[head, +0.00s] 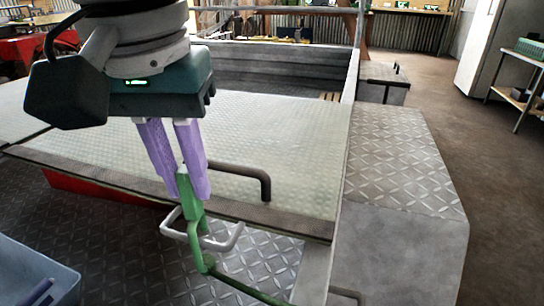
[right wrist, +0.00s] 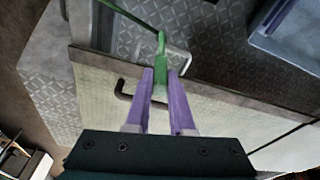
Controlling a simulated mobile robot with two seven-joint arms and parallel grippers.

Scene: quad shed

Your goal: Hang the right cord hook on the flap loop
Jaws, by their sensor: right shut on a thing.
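My right gripper (head: 186,190) points down with its purple fingers shut on the green cord hook (head: 193,212). The hook's lower part curves below the fingers, and a green cord (head: 245,290) runs off toward the bottom right. A pale grey squared loop (head: 232,240) sticks out by the near edge of the flap (head: 280,150). The hook overlaps this loop in the head view; I cannot tell whether it is through it or in front. In the right wrist view the hook (right wrist: 161,45) and loop (right wrist: 181,60) also overlap. My left gripper is not in view.
A dark bent handle (head: 245,172) stands on the flap. A chequer-plate box top (head: 400,160) lies to the right. A blue bin (head: 30,275) with a purple item is at the lower left. Open floor lies at the far right.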

